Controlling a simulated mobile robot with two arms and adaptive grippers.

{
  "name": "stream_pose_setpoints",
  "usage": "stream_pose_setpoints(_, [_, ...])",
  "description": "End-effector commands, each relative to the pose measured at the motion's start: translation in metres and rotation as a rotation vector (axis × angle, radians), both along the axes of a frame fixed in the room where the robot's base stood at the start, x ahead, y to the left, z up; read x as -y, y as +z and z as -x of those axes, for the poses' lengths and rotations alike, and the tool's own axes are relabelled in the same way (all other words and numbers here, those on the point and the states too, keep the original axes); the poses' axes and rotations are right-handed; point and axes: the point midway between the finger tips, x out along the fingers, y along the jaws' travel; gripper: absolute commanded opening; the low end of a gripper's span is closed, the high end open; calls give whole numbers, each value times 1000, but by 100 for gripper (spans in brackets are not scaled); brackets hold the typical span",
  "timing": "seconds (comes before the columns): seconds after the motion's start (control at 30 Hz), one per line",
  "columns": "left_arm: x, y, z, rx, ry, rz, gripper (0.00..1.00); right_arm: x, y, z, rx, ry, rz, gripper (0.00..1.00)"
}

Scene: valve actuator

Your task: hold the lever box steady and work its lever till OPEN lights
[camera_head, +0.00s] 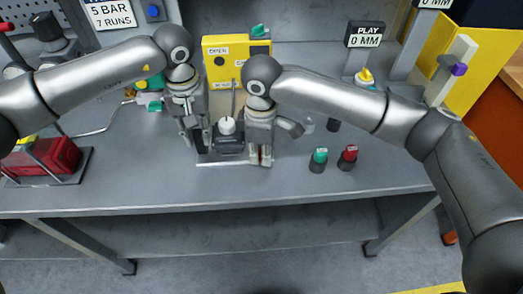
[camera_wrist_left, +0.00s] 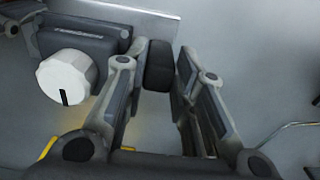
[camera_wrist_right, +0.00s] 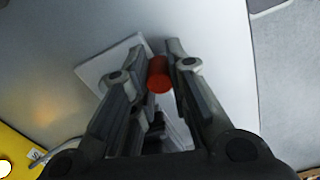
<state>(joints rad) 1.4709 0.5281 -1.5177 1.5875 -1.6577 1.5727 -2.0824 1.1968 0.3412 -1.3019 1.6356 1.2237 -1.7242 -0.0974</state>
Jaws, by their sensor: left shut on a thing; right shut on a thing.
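The lever box (camera_head: 228,140), a dark block with a white round knob (camera_head: 227,126) on top, stands on a pale plate between my grippers. In the left wrist view the knob (camera_wrist_left: 66,76) has a black mark. My left gripper (camera_head: 194,150) is shut on a dark lug (camera_wrist_left: 158,66) at the box's side. My right gripper (camera_head: 260,161) is shut on the red lever grip (camera_wrist_right: 158,75), seen in the right wrist view. The rest of the lever is mostly hidden by the fingers. The yellow panel (camera_head: 213,76) behind bears an OPEN label (camera_head: 217,51); whether its lamp is lit is unclear.
Green (camera_head: 319,158) and red (camera_head: 348,155) push buttons stand on the bench to the right. A red part in a stand (camera_head: 55,158) is at the left. A PLAY 0 MM sign (camera_head: 365,35) stands at the back. The bench front (camera_head: 220,193) is clear.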

Motion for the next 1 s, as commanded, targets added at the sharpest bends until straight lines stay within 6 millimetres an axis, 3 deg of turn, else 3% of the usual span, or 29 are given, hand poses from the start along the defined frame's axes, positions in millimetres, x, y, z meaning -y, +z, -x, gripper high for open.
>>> stream_pose_setpoints(0.37, [0, -2, 1, -4, -4, -2, 0, 10, 0, -1, 3, 169, -2, 0])
stream_pose_setpoints(1.0, [0, -3, 2, -6, -6, -2, 0, 43, 1, -18, 5, 762, 2, 0])
